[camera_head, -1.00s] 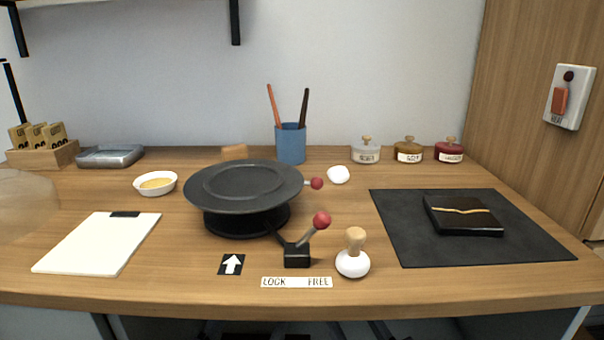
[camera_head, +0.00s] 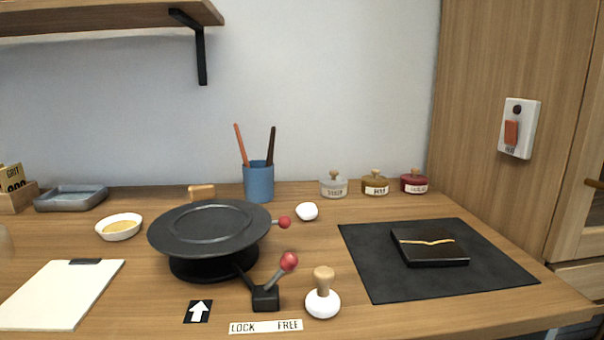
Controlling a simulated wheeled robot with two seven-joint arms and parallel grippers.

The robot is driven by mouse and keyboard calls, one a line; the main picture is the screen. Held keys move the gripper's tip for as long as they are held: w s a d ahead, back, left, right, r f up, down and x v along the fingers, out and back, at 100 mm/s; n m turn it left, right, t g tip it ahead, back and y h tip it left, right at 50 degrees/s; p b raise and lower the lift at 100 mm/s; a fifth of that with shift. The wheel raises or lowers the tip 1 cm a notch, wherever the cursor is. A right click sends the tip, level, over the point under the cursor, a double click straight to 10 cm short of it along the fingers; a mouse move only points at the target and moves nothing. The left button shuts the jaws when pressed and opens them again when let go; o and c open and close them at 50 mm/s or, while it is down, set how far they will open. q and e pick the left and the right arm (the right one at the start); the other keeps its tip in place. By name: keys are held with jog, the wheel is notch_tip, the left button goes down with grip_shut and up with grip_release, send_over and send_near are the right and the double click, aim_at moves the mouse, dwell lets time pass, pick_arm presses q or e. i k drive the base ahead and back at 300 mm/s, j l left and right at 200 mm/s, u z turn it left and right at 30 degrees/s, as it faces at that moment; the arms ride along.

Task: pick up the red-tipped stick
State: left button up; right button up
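A blue cup (camera_head: 258,182) stands upright at the back of the wooden counter and holds two sticks. The left one is an orange-red stick (camera_head: 241,145), leaning left. The right one is a dark brown stick (camera_head: 270,146), leaning slightly right. Their lower ends are hidden inside the cup. Neither of my grippers is in view.
A black turntable (camera_head: 210,228) stands in front of the cup, with a red-knobbed lever (camera_head: 288,262) before it. A white stamp (camera_head: 322,303) with a wooden handle is beside the lever. Lidded jars (camera_head: 375,184) stand right of the cup. A shelf (camera_head: 110,18) hangs upper left.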

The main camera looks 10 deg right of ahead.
aim_at(269, 159)
jog(key=k+z, duration=0.25)
jog(key=k, duration=0.25)
jog(key=k+l+z, duration=0.2)
jog(key=k, duration=0.25)
